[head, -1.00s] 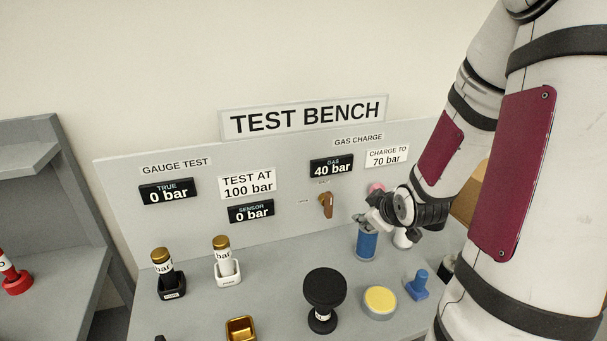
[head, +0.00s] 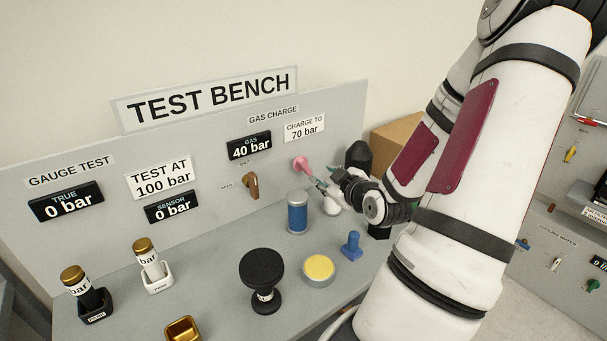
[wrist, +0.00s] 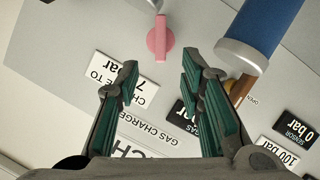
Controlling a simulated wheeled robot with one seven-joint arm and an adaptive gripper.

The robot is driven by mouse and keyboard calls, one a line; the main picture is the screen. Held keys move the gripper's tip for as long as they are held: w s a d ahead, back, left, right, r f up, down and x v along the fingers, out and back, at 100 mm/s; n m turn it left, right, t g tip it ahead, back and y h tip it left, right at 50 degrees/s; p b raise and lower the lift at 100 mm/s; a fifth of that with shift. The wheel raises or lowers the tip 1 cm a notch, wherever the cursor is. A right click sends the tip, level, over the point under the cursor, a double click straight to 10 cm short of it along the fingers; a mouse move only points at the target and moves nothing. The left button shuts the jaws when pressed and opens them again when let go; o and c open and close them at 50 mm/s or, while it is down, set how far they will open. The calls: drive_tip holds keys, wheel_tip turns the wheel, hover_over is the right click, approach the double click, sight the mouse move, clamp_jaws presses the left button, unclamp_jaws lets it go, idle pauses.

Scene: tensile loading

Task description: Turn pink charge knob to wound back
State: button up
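The pink charge knob (head: 301,163) sticks out of the bench panel below the "CHARGE TO 70 bar" label (head: 304,127). The GAS display (head: 249,146) reads 40 bar. My gripper (head: 322,186) is just right of and below the knob in the head view. In the wrist view my gripper (wrist: 158,85) is open and empty, its two green-padded fingers apart. The pink knob (wrist: 160,38) shows there ahead of the gap between the fingertips, its bar running roughly up and down in the picture. The fingers appear clear of it.
A blue cylinder (head: 297,214) stands close to the left of my gripper, also near in the wrist view (wrist: 262,30). A brown valve handle (head: 252,185) is left on the panel. A yellow-topped button (head: 318,268), blue knob (head: 351,245) and black knob (head: 262,268) stand in front.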

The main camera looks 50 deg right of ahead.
sight(307, 168)
drive_tip(key=b+x, duration=0.3)
drive_tip(key=x, duration=0.9)
drive_tip(key=shift+s+f, duration=0.1)
clamp_jaws()
